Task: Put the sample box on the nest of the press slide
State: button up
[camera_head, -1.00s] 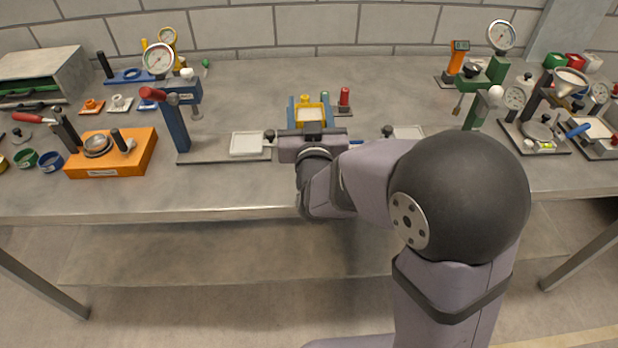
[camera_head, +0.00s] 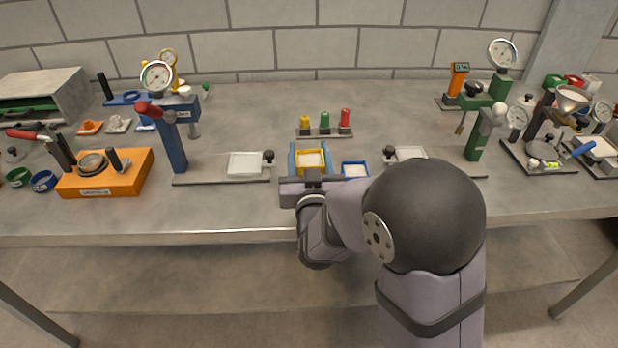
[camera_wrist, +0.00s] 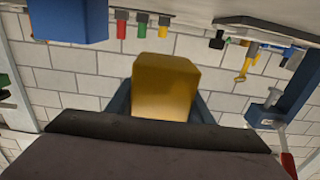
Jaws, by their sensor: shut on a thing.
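My gripper (camera_head: 311,157) is shut on a yellow box (camera_head: 311,161) with a pale top, its blue fingers on either side. In the wrist view the yellow box (camera_wrist: 166,85) sits between the fingers. A second box, blue with a pale top (camera_head: 355,170), is on the bench just right of my gripper; its lower part is hidden by my arm. The blue press (camera_head: 176,140) stands at left, with a slide and a pale square nest (camera_head: 245,164) left of my gripper. The green press (camera_head: 480,135) stands at right, with another pale nest (camera_head: 411,153) partly behind my arm.
A small rack with yellow, green and red pieces (camera_head: 325,122) stands behind my gripper. An orange unit (camera_head: 105,175) is at far left. A scale with a funnel (camera_head: 540,150) is at far right. The back middle of the bench (camera_head: 260,110) is clear.

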jog(key=shift+f, duration=1.05)
jog(key=shift+f, duration=0.1)
jog(key=shift+f, duration=1.8)
jog(key=shift+f+b, duration=0.2)
jog(key=shift+b, duration=0.1)
jog(key=o, duration=1.2)
